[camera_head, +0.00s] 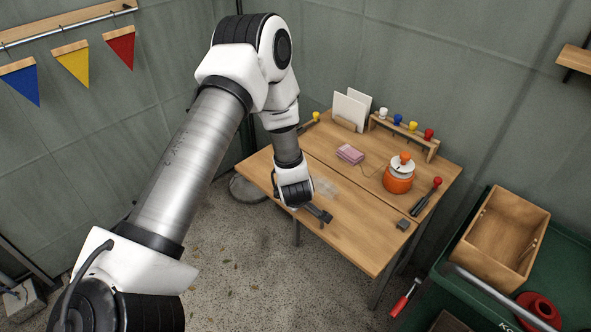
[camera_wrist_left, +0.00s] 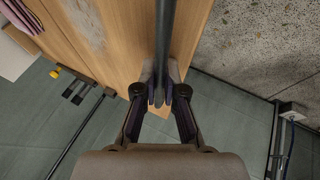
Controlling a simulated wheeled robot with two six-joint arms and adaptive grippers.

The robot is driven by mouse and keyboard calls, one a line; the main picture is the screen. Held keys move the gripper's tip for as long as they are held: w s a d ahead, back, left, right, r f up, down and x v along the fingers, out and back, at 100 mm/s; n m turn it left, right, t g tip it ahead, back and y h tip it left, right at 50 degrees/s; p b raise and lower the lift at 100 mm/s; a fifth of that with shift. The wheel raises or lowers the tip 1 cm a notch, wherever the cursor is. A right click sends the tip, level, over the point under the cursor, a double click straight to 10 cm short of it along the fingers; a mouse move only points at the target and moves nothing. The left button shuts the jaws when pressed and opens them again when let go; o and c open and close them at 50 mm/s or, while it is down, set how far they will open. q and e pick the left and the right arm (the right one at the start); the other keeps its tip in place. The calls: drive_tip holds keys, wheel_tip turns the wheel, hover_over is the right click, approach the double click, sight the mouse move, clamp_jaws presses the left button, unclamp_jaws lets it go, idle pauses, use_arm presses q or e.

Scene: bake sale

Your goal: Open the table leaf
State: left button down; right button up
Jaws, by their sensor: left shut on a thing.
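The wooden table leaf (camera_head: 348,240) is the front part of the table, in front of a seam, and looks level with the tabletop (camera_head: 335,142) behind it. My left gripper (camera_head: 322,215) is at the leaf's front edge. In the left wrist view, its fingers (camera_wrist_left: 160,92) are shut on a dark bar (camera_wrist_left: 165,38) that runs along the leaf's edge. The leaf's pale worn patch (camera_wrist_left: 83,20) shows beside it. The bar is mostly hidden by my gripper in the head view. My right gripper is not in view.
On the table stand an orange pot (camera_head: 398,180), pink cloths (camera_head: 350,154), a peg rack (camera_head: 405,135) and a red-knobbed tool (camera_head: 427,195). A small grey block (camera_head: 403,225) sits near the right edge. A green cart (camera_head: 480,215) with a wooden crate (camera_head: 502,235) stands right. Floor in front is open.

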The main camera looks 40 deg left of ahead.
use_arm(q)
drive_tip(key=shift+w+r, duration=0.2)
drive_tip(key=c, duration=1.5)
unclamp_jaws()
drive_tip(key=shift+f, duration=0.1)
drive_tip(key=shift+s, duration=0.1)
drive_tip(key=v, duration=1.2)
